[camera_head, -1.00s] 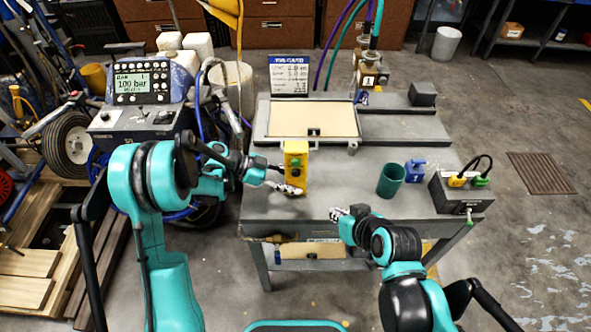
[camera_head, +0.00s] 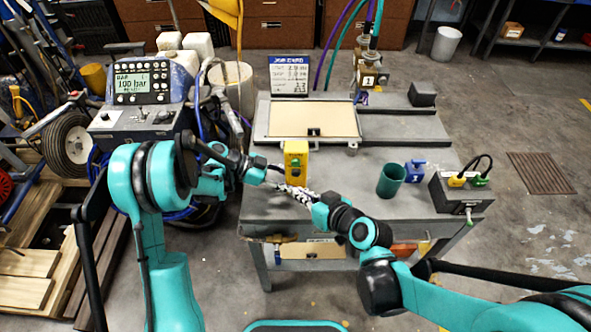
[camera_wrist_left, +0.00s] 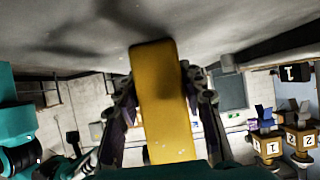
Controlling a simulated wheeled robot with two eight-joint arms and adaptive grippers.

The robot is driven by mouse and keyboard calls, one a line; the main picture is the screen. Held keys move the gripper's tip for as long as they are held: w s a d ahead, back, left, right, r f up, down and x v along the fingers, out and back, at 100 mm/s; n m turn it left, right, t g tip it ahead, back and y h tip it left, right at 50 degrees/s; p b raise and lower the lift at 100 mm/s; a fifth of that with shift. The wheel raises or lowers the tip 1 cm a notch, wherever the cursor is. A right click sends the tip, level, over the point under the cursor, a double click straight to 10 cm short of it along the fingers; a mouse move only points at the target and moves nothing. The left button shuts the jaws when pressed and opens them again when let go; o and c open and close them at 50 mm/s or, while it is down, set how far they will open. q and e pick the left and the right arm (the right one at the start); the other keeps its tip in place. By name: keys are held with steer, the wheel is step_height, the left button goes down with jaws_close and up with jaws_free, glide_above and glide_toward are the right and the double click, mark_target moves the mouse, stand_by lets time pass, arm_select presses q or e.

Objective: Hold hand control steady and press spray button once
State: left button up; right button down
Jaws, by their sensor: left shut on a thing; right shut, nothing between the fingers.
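The yellow hand control (camera_head: 296,154) stands upright above the front left part of the grey table, with a green button on the face toward me. My left gripper (camera_head: 285,170) is shut on it from the left. In the left wrist view the yellow body (camera_wrist_left: 164,105) sits between the two fingers. My right gripper (camera_head: 288,188) is shut and empty, with its fingertips just below and in front of the hand control. The head view does not show clearly whether they touch it.
A green cup (camera_head: 390,181), a blue block (camera_head: 415,171) and a grey box with yellow and green plugs (camera_head: 461,191) stand on the right of the table (camera_head: 350,170). A console reading 100 bar (camera_head: 141,84) stands at the left. A sign (camera_head: 289,74) stands behind.

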mark_target(291, 177)
steer(key=shift+w, duration=1.6)
steer(key=shift+w, duration=0.1)
steer(key=shift+w, duration=0.5)
stand_by(0.5)
steer(key=shift+s, duration=0.65)
steer(key=s, duration=0.6)
